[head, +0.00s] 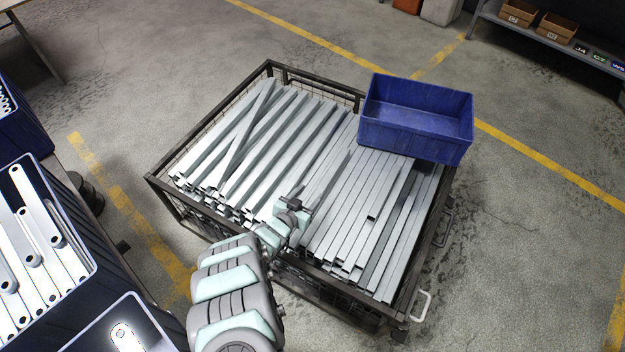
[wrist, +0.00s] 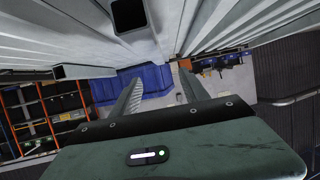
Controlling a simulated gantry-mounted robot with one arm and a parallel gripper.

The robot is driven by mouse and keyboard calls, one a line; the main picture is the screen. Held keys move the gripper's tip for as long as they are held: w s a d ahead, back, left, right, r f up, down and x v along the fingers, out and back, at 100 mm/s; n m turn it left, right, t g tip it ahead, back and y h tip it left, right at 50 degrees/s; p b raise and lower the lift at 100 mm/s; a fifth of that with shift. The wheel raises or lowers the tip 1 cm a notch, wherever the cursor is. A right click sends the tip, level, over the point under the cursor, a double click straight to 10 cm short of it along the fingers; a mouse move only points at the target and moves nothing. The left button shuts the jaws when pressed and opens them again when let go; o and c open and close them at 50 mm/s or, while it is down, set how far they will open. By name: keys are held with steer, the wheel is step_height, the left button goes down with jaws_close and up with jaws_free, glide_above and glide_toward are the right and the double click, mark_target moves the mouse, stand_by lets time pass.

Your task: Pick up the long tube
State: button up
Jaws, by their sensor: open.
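Many long grey square tubes lie side by side in a dark wire-sided crate (head: 161,191) in the head view. One long tube (head: 244,137) lies slantwise on top of the left stack; the frames do not single out one tube as the target. My gripper (head: 293,203) is over the near middle of the crate, by the tube ends. In the wrist view my gripper (wrist: 163,82) has its two fingers apart with no tube between them. A tube with an open square end (wrist: 129,16) shows above the fingers, and another tube end (wrist: 66,72) shows at left.
A blue bin (head: 413,132) rests over the crate's far right corner, above the tubes. It seems to show beyond the fingers in the wrist view (wrist: 150,80). Dark bins with metal parts (head: 50,240) stand at left. Floor with yellow lines (head: 550,160) is clear at right.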

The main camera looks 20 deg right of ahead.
mark_target(324, 182)
steer(key=shift+a+f, duration=0.1)
steer(key=shift+f, duration=0.15)
steer(key=shift+d+f+b, duration=0.2)
steer(key=shift+f+b, duration=0.05)
steer(key=shift+b, duration=0.05)
steer(key=b+x, duration=0.2)
steer(key=x, duration=0.1)
steer(key=shift+w+d+f, duration=0.1)
steer(key=shift+d+f, duration=0.1)
steer(key=shift+d, duration=0.15)
steer(key=shift+w+d+f, duration=0.1)
steer(key=shift+w+d, duration=0.25)
steer(key=shift+w, duration=0.05)
steer(key=b+x, duration=0.4)
steer(key=shift+d+f, duration=0.4)
steer(key=shift+w+d+b, duration=0.1)
steer(key=shift+w+b, duration=0.1)
steer(key=shift+b, duration=0.15)
steer(key=shift+r, duration=0.1)
jaws_close()
